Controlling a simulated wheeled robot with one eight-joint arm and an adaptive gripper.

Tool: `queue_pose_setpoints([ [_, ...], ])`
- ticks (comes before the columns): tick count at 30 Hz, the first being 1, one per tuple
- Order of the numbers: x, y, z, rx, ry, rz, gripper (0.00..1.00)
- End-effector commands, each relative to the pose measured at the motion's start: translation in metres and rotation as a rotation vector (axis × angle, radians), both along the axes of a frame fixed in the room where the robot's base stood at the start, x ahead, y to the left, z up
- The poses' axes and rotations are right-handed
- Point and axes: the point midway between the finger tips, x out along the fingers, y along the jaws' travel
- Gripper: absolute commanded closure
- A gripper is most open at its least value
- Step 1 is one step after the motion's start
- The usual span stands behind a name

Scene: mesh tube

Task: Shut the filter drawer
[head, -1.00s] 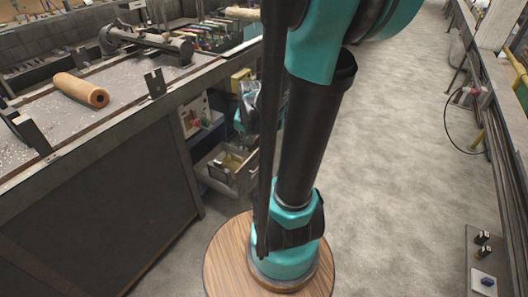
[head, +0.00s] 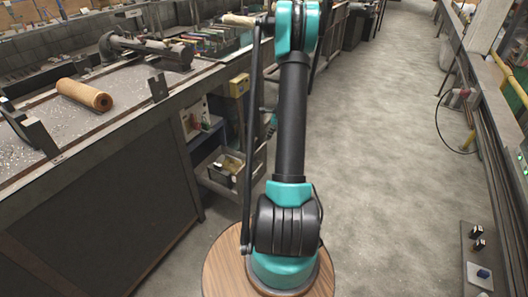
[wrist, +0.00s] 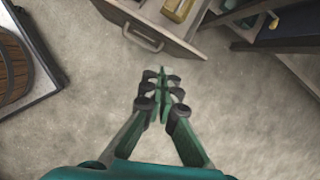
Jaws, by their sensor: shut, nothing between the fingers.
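The filter drawer (wrist: 168,24) is a grey box at the top of the wrist view, with a bar handle (wrist: 143,38) on its front. Its open top shows a yellowish item inside, so it stands at least partly open. In the head view the drawer (head: 214,178) sits low under the bench, partly hidden by my arm. My gripper (wrist: 163,92) is shut and empty, with its fingertips below the handle in the wrist view and apart from it. In the head view the gripper is mostly hidden behind my arm.
The bench (head: 125,115) stands at the left and holds an orange-brown tube (head: 84,95). A shelf (head: 205,132) with small items lies above the drawer.

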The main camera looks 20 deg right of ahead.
Motion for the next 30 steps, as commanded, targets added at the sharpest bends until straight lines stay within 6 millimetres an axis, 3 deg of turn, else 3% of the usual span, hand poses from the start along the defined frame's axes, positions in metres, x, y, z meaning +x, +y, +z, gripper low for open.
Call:
queue_pose_setpoints([
  [3, 0.010, -0.026, -0.029, 0.060, 0.026, -0.139, 1.00],
  [9, 0.016, -0.046, -0.053, 0.114, 0.050, -0.264, 1.00],
  [17, 0.022, -0.043, -0.074, 0.121, 0.054, -0.277, 1.00],
  [30, 0.045, -0.024, -0.147, 0.119, 0.054, -0.276, 1.00],
])
